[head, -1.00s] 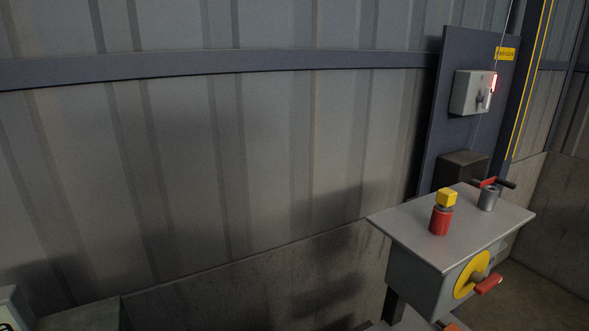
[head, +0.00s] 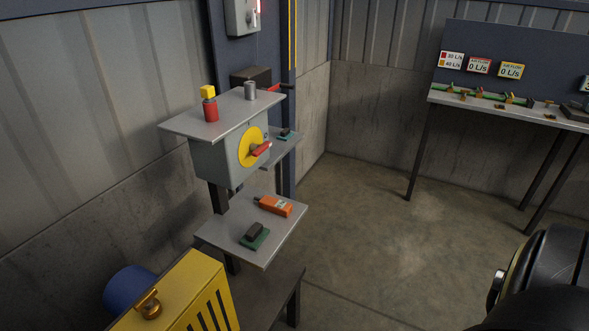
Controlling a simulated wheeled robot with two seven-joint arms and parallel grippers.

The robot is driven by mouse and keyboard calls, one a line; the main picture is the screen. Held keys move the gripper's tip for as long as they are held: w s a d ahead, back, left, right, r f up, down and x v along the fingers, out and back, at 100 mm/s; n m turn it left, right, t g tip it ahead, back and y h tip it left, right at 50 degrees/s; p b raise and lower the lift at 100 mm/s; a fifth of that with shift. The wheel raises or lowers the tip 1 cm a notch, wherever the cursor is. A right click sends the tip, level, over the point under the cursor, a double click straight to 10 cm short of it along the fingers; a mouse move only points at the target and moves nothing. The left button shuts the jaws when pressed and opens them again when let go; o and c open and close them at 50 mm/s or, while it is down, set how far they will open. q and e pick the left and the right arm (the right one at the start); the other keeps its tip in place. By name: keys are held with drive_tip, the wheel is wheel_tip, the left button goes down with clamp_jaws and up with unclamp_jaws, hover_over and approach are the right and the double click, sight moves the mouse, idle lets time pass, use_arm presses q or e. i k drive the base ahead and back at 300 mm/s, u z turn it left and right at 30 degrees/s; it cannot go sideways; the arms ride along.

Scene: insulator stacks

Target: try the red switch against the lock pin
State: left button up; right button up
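A grey box with an overhanging top plate (head: 180,127) stands on a post left of centre. On its front is a yellow disc (head: 246,150) with a red switch handle (head: 262,149), pointing to the right. On the plate stands a red cylinder (head: 211,112) with a yellow block (head: 208,91) on it. Behind it is a short grey cylinder (head: 250,91) with a red bar (head: 273,87) beside it. I cannot tell which part is the lock pin. Neither of my grippers is in view.
A shelf (head: 221,234) below holds an orange device (head: 276,206) and a dark block on a green base (head: 255,235). A yellow slatted housing (head: 185,290) is at the front. A bench (head: 561,120) stands back right. The floor between is clear. A dark rounded shape fills the lower right corner.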

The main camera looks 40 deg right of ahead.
sight(256, 150)
drive_tip(key=u, duration=0.1)
drive_tip(key=k, duration=0.5)
drive_tip(key=z, duration=1.25)
drive_tip(key=i, duration=1.2)
drive_tip(key=u, duration=0.3)
drive_tip(key=k, duration=0.3)
drive_tip(key=u, duration=0.1)
